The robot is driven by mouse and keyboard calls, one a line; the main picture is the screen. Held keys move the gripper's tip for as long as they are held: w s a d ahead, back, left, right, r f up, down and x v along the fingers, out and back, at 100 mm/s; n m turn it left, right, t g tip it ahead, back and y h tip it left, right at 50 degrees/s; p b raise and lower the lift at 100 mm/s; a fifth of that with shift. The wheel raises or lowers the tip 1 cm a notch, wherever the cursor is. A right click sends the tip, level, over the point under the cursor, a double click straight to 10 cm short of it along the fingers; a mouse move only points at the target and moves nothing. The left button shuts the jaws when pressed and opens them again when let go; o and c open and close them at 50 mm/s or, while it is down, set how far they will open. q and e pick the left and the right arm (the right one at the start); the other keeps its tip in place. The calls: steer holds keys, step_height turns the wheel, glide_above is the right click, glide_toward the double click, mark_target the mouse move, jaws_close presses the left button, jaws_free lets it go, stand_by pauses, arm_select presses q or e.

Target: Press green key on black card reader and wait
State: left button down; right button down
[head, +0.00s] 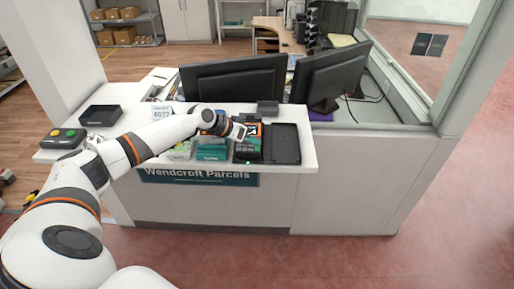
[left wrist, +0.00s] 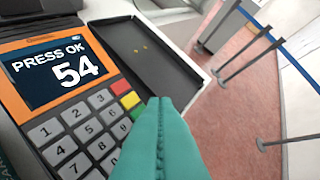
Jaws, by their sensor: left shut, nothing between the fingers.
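The card reader (head: 247,150) stands on the white counter in the head view, partly hidden by my left gripper (head: 240,131). In the left wrist view its orange face (left wrist: 58,105) shows a screen (left wrist: 53,70) reading "PRESS OK 54" above grey number keys. A red key and a yellow key run down the right side. The green key (left wrist: 137,111) is below them, partly covered by my left gripper's teal fingertips (left wrist: 160,105). The fingers are shut and empty, over or beside the green key; I cannot tell if they touch it. My right gripper is not in view.
A black tray (head: 285,158) lies right of the reader. Teal boxes (head: 211,152) are left of it. Two monitors (head: 235,78) stand behind.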

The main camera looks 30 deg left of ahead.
arm_select(q)
steer(key=shift+f, duration=0.15)
steer(key=shift+w+f+b, duration=0.1)
steer(key=shift+f+b, duration=0.15)
steer(key=shift+b, duration=0.1)
steer(key=shift+f+b, duration=0.3)
stand_by(0.4)
steer(key=shift+r, duration=0.1)
steer(key=shift+r+p, duration=0.6)
steer(key=shift+p, duration=0.1)
steer(key=r+p, duration=0.3)
steer(key=s+r+p, duration=0.1)
steer(key=r, duration=0.1)
steer(key=shift+s+d+p, duration=0.1)
steer(key=shift+d+p, duration=0.2)
